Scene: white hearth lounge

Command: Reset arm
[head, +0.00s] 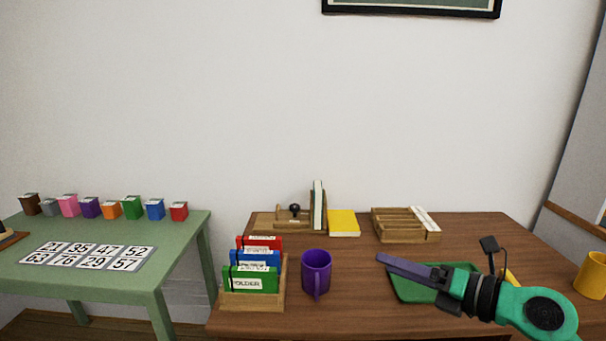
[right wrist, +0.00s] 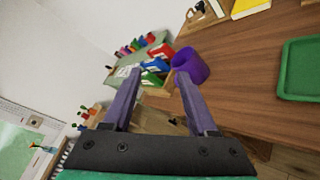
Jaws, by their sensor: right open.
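My right arm comes in from the right in the head view. Its gripper (head: 405,267) is above the brown desk (head: 355,290), in front of a green tray (head: 408,289). In the right wrist view the two purple fingers of this gripper (right wrist: 157,97) stand apart with nothing held between them. A purple mug (head: 316,272) stands on the desk left of the gripper; it also shows in the right wrist view (right wrist: 188,68) beyond the right finger. My left gripper is not in the head view.
A wooden holder (head: 284,285) with red, blue and green folders (head: 250,279) stands at the desk's front left. A yellow book (head: 343,223) and a wooden rack (head: 390,225) are at the back. A yellow mug (head: 592,275) is far right. A green table (head: 180,250) with coloured boxes stands left.

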